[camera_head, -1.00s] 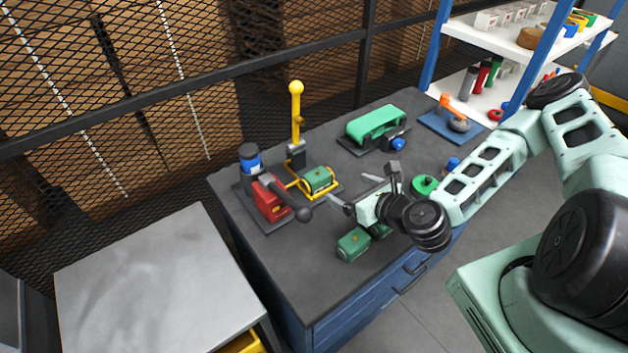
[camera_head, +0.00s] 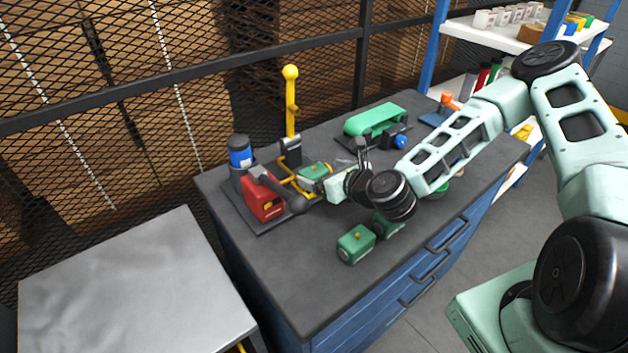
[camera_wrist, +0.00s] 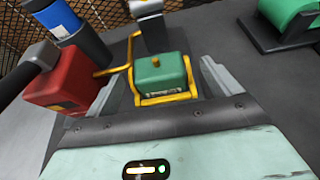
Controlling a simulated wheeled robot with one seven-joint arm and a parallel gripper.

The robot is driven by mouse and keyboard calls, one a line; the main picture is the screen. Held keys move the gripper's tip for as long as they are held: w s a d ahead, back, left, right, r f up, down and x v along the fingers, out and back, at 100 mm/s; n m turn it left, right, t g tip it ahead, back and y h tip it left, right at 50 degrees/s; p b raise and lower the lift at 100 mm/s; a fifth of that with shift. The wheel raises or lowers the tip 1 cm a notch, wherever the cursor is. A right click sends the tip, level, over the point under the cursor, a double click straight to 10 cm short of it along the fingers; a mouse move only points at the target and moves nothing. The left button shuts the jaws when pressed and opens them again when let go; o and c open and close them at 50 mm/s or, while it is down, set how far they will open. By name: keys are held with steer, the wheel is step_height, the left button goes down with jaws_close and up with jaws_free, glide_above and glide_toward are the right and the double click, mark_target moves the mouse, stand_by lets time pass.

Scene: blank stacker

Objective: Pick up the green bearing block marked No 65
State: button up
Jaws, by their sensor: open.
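A green block (camera_wrist: 161,72) with a small yellow knob on top sits in a yellow frame (camera_wrist: 168,99) on the bench. It also shows in the head view (camera_head: 314,171), partly behind my gripper (camera_head: 338,174). Its marking is too small to read. In the wrist view my gripper (camera_wrist: 165,76) is open, with one finger on each side of the block and frame. I cannot tell whether the fingers touch either. Two more green blocks (camera_head: 356,244) (camera_head: 388,224) stand near the bench's front edge, the second partly hidden by my wrist; their markings are unreadable.
A yellow-handled lever (camera_head: 291,105) rises behind the frame. A red and blue device (camera_head: 265,203) with a dark ball-ended arm stands close on the left. A green rounded machine (camera_head: 376,120) is behind right. The bench's front left (camera_head: 296,275) is clear.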

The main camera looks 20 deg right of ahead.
mark_target(315, 170)
steer(key=shift+p+x, duration=1.05)
steer(key=shift+x, duration=2)
steer(key=shift+s+a, duration=0.1)
steer(key=shift+a, duration=0.05)
steer(key=shift+c, duration=0.3)
steer(key=c, duration=1.6)
steer(key=shift+r, duration=0.15)
